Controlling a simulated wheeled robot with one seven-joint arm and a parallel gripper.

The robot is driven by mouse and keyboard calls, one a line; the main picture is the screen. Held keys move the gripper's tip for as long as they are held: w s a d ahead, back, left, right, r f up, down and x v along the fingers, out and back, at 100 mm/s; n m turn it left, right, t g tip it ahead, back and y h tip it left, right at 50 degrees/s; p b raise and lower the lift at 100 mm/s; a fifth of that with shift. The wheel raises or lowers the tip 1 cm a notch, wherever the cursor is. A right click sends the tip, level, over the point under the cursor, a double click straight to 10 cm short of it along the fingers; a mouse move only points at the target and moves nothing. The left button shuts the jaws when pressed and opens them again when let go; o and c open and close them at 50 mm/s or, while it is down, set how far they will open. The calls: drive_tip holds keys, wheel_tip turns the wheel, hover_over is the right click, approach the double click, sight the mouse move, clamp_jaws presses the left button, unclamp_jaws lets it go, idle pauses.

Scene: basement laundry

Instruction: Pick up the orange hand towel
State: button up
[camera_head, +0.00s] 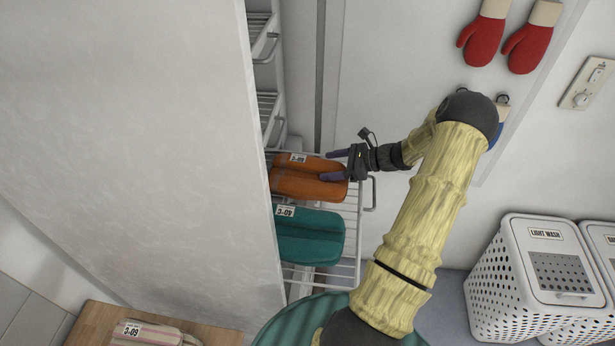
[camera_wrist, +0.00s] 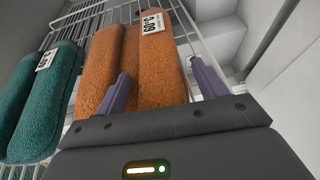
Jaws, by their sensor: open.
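The orange hand towel (camera_head: 303,183) is folded and lies on a white wire shelf, with a white tag on it. In the wrist view the towel (camera_wrist: 146,82) fills the middle, just ahead of my gripper. My gripper (camera_head: 337,165) is at the towel's right end, its fingers pointing left over that end. In the wrist view my gripper (camera_wrist: 160,85) is open. Its left finger overlaps the towel's left fold in the picture, and its right finger is beside the towel's right edge. I cannot tell whether either finger touches the towel.
A teal folded towel (camera_head: 308,238) lies on the same wire shelf (camera_head: 352,215), beside the orange one. A large pale panel (camera_head: 150,130) stands close on the left. More wire shelves (camera_head: 262,40) are above. Perforated white hampers (camera_head: 510,280) stand at the lower right. Red mitts (camera_head: 482,40) hang above.

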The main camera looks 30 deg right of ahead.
drive_tip(key=c, duration=1.2)
wheel_tip(320, 180, up, 10)
drive_tip(key=shift+r+b, duration=0.1)
drive_tip(key=shift+b, duration=0.7)
